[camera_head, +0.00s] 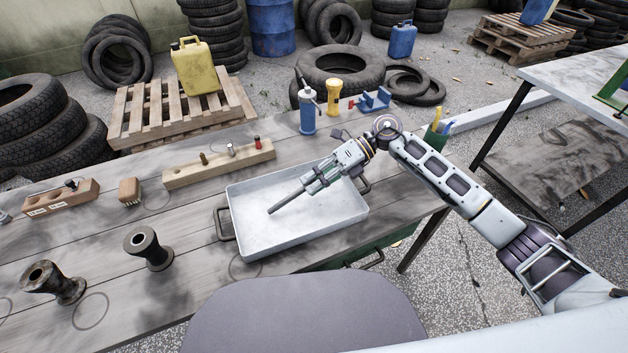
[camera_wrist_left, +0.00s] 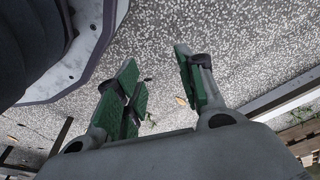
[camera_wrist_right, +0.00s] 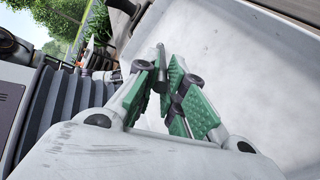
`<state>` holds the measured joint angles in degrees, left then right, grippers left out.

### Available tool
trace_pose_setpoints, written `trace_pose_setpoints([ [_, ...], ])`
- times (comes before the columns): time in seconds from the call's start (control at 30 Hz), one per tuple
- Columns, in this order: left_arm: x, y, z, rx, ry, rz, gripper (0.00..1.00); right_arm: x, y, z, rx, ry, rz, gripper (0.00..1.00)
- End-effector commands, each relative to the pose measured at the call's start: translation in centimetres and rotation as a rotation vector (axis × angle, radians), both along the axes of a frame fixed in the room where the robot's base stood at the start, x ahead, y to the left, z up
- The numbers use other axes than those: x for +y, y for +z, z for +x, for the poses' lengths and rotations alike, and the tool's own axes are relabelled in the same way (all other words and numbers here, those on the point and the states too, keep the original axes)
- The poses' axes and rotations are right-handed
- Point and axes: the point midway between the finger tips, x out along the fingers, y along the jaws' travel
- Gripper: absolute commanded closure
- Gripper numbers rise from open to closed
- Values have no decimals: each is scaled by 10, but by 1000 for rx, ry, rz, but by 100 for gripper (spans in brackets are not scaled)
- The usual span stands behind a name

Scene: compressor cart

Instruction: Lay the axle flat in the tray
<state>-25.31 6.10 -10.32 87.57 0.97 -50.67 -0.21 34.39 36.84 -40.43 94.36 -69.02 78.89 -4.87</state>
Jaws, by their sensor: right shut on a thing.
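The grey metal tray (camera_head: 262,232) sits on the wooden workbench in the head view. Its pale floor also fills the right side of the right wrist view (camera_wrist_right: 240,60). My right gripper (camera_head: 316,182) is over the tray and shut on the axle (camera_head: 286,202), a thin dark rod that points down-left over the tray floor. The axle's end shows between the green fingers in the right wrist view (camera_wrist_right: 161,62). I cannot tell whether its far end touches the floor. My left gripper (camera_wrist_left: 165,85) is open and empty above the speckled ground, outside the head view.
Two dark spools (camera_head: 148,248) (camera_head: 55,283) stand left of the tray. A wooden block with pegs (camera_head: 220,165) lies behind it. A blue bottle (camera_head: 307,110) and a yellow flashlight (camera_head: 334,97) stand at the back. Bare bench lies between spools and tray.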

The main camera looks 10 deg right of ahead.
Motion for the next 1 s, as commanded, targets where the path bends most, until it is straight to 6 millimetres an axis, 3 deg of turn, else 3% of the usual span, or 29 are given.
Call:
trace_pose_setpoints([
  [0.6,-4,11,2,5,-2,-5,61,0,-4,0,-1,0,2,100],
  [0.63,-4,11,2,5,-2,-4,61,0,-4,0,-1,0,2,86],
  [0.8,-4,11,2,6,-2,-4,61,0,-4,0,-1,0,2,64],
  [1.0,-4,10,1,7,-2,-3,61,0,-4,0,0,1,1,64],
])
